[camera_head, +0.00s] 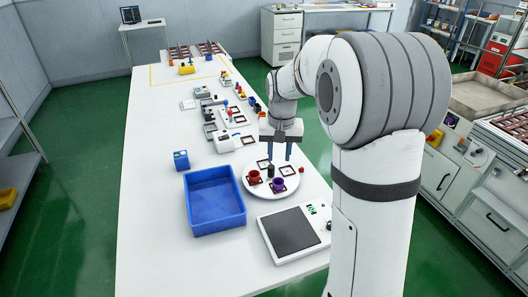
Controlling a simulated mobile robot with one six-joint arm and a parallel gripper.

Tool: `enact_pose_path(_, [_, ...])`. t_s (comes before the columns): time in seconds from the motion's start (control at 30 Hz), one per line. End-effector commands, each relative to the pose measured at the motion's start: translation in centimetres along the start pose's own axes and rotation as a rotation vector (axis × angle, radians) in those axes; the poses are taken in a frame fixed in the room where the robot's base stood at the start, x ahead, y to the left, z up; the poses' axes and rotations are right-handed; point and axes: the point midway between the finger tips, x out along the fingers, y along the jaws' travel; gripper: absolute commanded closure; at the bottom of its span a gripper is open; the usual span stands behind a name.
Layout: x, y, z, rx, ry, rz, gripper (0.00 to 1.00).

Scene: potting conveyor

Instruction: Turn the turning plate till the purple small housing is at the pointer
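The turning plate (258,190) is a white disc on the long white table, to the right of the blue bin. It carries dark square frames around its rim and a dark upright post (270,171) near its middle. The purple small housing (278,184) sits in a frame at the near right of the plate. A red housing (254,176) sits in a frame at the left. My gripper (279,157) hangs over the far part of the plate. Its two blue fingers point down, apart, with nothing seen between them. I cannot make out the pointer.
A blue bin (214,204) stands left of the plate. A scale with a dark pan (290,231) lies close in front of it. A small blue box (181,160) and several fixtures (222,140) stand further back. The table's left side is clear.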

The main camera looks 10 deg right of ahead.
Motion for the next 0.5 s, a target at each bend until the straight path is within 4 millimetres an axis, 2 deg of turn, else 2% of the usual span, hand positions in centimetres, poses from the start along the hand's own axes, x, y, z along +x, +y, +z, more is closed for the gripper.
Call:
enact_pose_path(0.03, [1.1, -0.4, -1.9, 0.014, -0.018, 0.003, 0.68])
enact_pose_path(0.2, [4.6, -1.3, -6.5, 0.055, -0.051, 0.011, 0.68])
enact_pose_path(0.33, [6.6, -1.7, -8.5, 0.076, -0.066, 0.015, 0.68])
enact_pose_path(0.5, [8.0, -1.9, -9.4, 0.087, -0.075, 0.017, 0.68])
